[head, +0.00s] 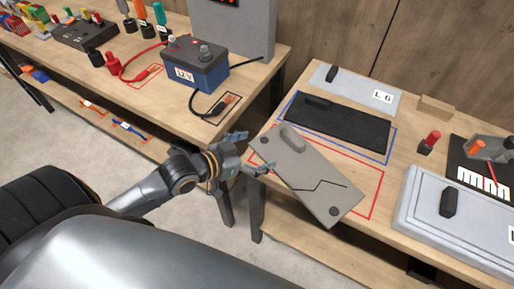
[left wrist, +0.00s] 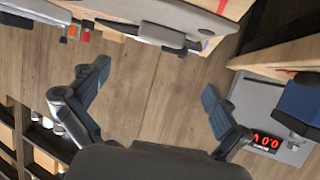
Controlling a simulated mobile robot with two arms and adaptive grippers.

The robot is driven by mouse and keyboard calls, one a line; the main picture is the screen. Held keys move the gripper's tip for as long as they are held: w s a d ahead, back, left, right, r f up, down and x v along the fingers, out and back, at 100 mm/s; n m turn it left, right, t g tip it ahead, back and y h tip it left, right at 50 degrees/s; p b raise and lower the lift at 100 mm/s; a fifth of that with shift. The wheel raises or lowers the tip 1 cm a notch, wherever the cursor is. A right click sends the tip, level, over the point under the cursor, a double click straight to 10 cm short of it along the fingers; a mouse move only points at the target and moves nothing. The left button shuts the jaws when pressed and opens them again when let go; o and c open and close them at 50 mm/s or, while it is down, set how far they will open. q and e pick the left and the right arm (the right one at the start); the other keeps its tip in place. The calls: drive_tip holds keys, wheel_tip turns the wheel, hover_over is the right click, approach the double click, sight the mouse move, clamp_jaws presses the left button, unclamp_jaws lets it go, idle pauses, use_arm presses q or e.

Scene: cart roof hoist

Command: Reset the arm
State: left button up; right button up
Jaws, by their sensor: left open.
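My left gripper (head: 254,153) is open and empty in the head view, at the left edge of the right-hand workbench. It is beside the near-left end of a grey panel (head: 305,182) with a handle (head: 292,138); I cannot tell whether a finger touches the panel. In the left wrist view, the gripper's two fingers (left wrist: 155,82) are spread wide with nothing between them. My left arm reaches in from the lower left. My right gripper does not show.
The grey panel lies askew over a red outline. A black panel (head: 340,125) lies in a blue outline behind it. A light grey lid (head: 465,222) is at right. A blue battery (head: 196,68) stands on the left bench. Open floor separates the benches.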

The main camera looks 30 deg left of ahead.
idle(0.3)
use_arm(q)
drive_tip(key=shift+s+d+f, duration=0.15)
drive_tip(key=shift+s+f, duration=0.05)
drive_tip(key=shift+f, duration=0.1)
drive_tip(key=s+f+n+g+y, duration=0.1)
drive_tip(key=s+f+g+y, duration=0.25)
drive_tip(key=s, duration=0.55)
drive_tip(key=s+f+n+g+y, duration=0.2)
drive_tip(key=s+f+g, duration=0.25)
drive_tip(key=s, duration=0.35)
wheel_tip(320, 180, down, 24)
drive_tip(key=s+g, duration=0.1)
drive_tip(key=g, duration=0.1)
drive_tip(key=s+a+f+g, duration=0.1)
drive_tip(key=s+a+f, duration=0.1)
drive_tip(key=s+f, duration=1.5)
drive_tip(key=shift+s+a+f+m, duration=0.3)
drive_tip(key=shift+s+a+f, duration=0.05)
drive_tip(key=shift+f, duration=0.1)
